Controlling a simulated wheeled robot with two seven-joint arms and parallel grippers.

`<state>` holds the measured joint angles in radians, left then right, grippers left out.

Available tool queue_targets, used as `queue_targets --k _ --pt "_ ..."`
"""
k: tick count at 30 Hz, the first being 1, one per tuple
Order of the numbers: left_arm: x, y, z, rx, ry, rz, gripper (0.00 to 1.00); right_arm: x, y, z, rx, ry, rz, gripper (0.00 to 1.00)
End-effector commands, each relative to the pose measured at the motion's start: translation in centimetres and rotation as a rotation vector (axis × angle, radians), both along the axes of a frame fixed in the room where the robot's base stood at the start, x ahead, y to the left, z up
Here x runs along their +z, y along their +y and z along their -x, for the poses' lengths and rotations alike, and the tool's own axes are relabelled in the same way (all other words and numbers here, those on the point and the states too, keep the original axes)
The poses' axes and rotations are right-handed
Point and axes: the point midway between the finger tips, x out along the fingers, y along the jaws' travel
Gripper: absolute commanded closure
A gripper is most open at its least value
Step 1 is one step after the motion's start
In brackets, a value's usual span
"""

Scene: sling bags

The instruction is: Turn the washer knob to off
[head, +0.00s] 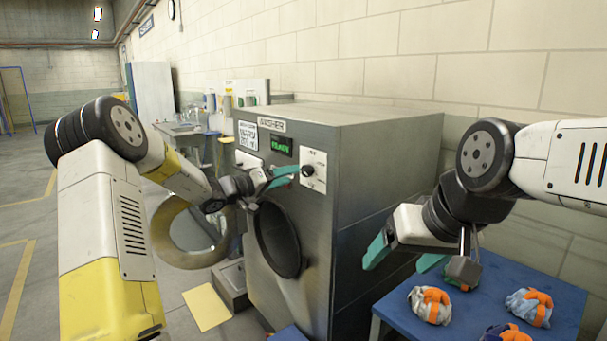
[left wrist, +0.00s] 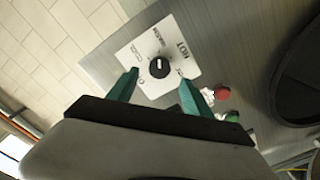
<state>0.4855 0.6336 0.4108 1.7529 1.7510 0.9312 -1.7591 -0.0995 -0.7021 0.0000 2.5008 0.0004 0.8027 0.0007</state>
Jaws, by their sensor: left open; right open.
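The washer (head: 352,200) is a grey metal machine with a lit green display (head: 281,146). Its black knob (head: 307,170) sits on a white label plate (head: 318,156). In the left wrist view the round knob (left wrist: 159,67) carries a small white mark, and "HOT" is readable on the plate (left wrist: 183,73). My left gripper (head: 285,174) is open in front of the plate. Its teal fingers (left wrist: 159,78) lie on either side of the knob in the picture; I cannot tell whether they touch it. My right gripper (head: 402,257) is open and empty, right of the washer.
The washer's round door (head: 165,243) stands open at the left, beside the dark drum opening (head: 277,240). Red (left wrist: 222,94) and green (left wrist: 232,116) buttons are near my left gripper. A blue table (head: 395,310) at lower right holds several bundles with orange straps (head: 430,305).

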Motion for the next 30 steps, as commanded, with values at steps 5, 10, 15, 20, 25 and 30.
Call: queue_targets --k 5,10,15,20,25,30 --pt "0.0 -2.4 -1.9 -0.004 0.001 0.000 0.41 0.0 0.0 0.0 0.001 0.000 0.001 0.22" --pt "0.0 -4.1 -3.3 -0.003 0.002 0.000 0.41 0.0 0.0 -0.1 0.001 -0.001 0.000 0.22" --pt "0.0 -4.7 -3.8 -0.002 0.001 0.000 0.41 0.0 0.0 -0.1 0.002 -0.001 0.001 0.22" --pt "0.0 -4.7 -3.8 -0.002 0.002 -0.001 0.41 0.0 0.0 -0.1 0.002 -0.001 0.001 0.22" --pt "0.0 -4.7 -3.8 -0.002 0.002 -0.001 0.63 0.0 0.0 -0.1 0.002 -0.001 0.001 0.22" --pt "0.0 -4.6 -3.8 -0.002 0.002 -0.001 0.96 0.0 0.0 -0.1 0.002 -0.001 0.001 0.22"
